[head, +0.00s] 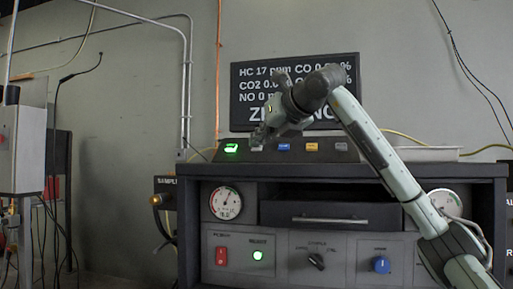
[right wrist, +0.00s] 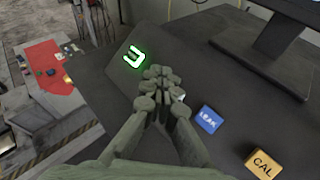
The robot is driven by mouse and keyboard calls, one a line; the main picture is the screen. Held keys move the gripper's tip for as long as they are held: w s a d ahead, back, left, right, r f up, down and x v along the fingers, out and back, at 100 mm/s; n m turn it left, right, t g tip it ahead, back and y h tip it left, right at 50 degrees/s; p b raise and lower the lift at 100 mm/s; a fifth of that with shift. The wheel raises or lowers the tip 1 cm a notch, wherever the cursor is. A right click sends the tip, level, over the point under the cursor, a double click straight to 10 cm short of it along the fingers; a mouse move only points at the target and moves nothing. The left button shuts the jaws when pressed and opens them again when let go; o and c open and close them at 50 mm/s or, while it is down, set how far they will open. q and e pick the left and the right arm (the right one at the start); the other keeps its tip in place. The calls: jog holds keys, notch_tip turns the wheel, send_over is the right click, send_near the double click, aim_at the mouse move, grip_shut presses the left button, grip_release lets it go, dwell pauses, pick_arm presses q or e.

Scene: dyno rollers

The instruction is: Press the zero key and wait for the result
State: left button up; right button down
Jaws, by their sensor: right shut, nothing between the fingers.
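My right gripper (head: 260,136) is shut and empty, with its fingers pointing down at the sloped key panel. In the right wrist view its closed fingertips (right wrist: 160,84) cover most of a pale key (right wrist: 181,97), whose label is hidden. That key lies between a green-lit readout (right wrist: 131,57) and the blue LEAK key (right wrist: 208,119). I cannot tell whether the fingertips touch it. The display (head: 247,98) reads HC 17 ppm, CO and CO2 near zero, and a large bottom word starting "ZE" and ending "NG". My arm hides its middle. My left gripper is out of view.
An orange CAL key (right wrist: 263,163) sits beyond LEAK. The dark analyzer cabinet (head: 468,172) carries a gauge (head: 226,203), a red switch (head: 221,256) and a blue knob (head: 381,264). The display's stand (right wrist: 262,50) rises behind the keys. A grey box (head: 22,150) hangs at left.

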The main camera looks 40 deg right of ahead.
dwell(0.3)
jog(key=shift+s+a+r+p, duration=0.3)
jog(key=shift+a+r+p, duration=0.1)
jog(key=shift+r+p, duration=0.15)
jog(key=shift+r, duration=0.1)
jog(key=s+a+r+p, duration=0.2)
jog(key=r+p, duration=0.1)
jog(key=shift+a+r, duration=0.25)
jog(key=shift+r, duration=0.05)
dwell(0.9)
